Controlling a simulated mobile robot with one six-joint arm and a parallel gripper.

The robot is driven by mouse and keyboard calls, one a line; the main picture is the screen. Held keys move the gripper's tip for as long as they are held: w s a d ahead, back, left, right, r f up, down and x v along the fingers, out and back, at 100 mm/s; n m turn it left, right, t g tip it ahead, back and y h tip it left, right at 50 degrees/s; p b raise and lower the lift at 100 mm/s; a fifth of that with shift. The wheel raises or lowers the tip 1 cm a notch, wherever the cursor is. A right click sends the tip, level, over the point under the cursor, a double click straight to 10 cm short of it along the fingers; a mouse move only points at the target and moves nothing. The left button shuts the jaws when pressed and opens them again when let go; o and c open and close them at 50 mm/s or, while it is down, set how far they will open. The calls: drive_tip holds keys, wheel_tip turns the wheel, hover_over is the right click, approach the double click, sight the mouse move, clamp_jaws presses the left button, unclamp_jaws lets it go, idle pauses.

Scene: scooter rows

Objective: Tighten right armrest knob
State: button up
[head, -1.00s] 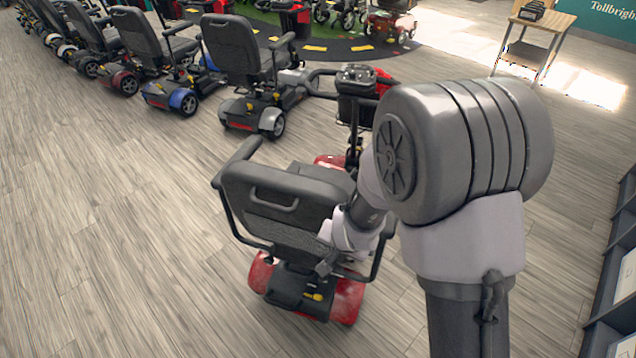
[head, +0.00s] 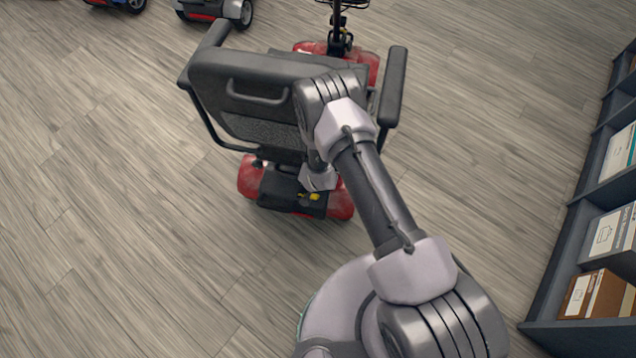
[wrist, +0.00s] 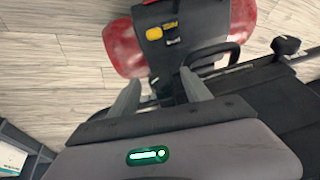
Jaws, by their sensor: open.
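The red scooter's dark seat (head: 245,95) faces away from me in the head view. Its right armrest (head: 393,88) stands to the right of the seat back. In the wrist view, a small black knob-like piece (wrist: 286,45) sits by a dark tube at the right; I cannot tell for sure that it is the armrest knob. My gripper (wrist: 160,90) is open and empty behind the seat, its fingers pointing toward the scooter's rear. The knob-like piece is to the right of the fingers, apart from them. In the head view my arm hides the fingers and part of the seat.
The scooter's red rear cover (wrist: 243,17) and a yellow lever (wrist: 154,33) lie beyond my fingers. A dark shelf (head: 560,265) with boxes runs along the right. Other scooters' wheels (head: 240,12) show at the top left. The wood floor left of the scooter is clear.

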drive_tip(key=shift+x, duration=1.05)
drive_tip(key=shift+c, duration=0.5)
clamp_jaws()
drive_tip(key=shift+d+y, duration=0.1)
drive_tip(key=shift+y, duration=0.6)
drive_tip(key=shift+o, duration=0.5)
unclamp_jaws()
